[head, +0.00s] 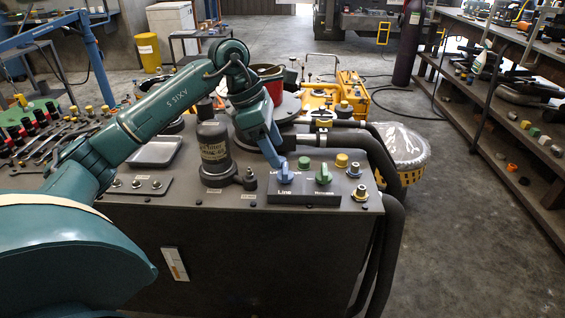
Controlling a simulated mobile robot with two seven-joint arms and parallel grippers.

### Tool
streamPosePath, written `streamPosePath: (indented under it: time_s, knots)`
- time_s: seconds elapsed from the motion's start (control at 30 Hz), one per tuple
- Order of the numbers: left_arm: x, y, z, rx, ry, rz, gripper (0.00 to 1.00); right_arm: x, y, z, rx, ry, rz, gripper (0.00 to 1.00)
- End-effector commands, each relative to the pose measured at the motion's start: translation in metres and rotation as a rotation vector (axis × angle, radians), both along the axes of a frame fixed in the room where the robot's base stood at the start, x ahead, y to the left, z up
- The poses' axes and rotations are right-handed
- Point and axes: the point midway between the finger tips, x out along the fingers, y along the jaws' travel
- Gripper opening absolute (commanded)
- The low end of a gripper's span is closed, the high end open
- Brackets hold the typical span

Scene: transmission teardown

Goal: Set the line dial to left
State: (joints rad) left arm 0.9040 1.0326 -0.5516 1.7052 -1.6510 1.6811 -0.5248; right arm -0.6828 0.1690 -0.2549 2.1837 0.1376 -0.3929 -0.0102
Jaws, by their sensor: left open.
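The line dial (286,177) is a blue knob on the dark panel on top of the machine, above a label reading "LINE". It looks roughly upright, but its exact setting is too small to tell. My left gripper (278,164) reaches down from behind it with blue fingers open, its tips right at the dial. They partly cover the dial's top, and I cannot tell whether they touch it. My right gripper does not show.
A green knob (323,175) stands just right of the dial. A yellow button (341,160) and metal fittings (360,192) are farther right. A dark canister (213,152) stands to the left. Thick black hoses (383,165) run down the right edge.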

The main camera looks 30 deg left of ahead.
Motion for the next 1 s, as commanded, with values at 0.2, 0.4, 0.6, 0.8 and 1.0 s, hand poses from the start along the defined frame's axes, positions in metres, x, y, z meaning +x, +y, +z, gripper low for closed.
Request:
streamPosePath:
  time_s: [0.2, 0.4, 0.6, 0.8, 1.0]
  knots:
    - [0.007, -0.013, -0.034, -0.002, 0.002, -0.002, 0.64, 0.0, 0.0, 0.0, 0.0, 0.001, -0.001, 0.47]
    - [0.01, -0.017, -0.046, -0.001, -0.001, -0.001, 0.64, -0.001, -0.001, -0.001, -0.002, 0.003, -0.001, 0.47]
    - [0.01, -0.017, -0.047, -0.001, -0.001, -0.001, 0.64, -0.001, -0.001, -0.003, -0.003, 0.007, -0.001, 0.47]
    - [0.01, -0.017, -0.047, -0.002, -0.001, -0.001, 0.54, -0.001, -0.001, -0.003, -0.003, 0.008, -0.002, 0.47]
    - [0.01, -0.017, -0.047, -0.002, -0.001, -0.001, 0.37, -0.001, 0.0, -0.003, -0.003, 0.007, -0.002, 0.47]
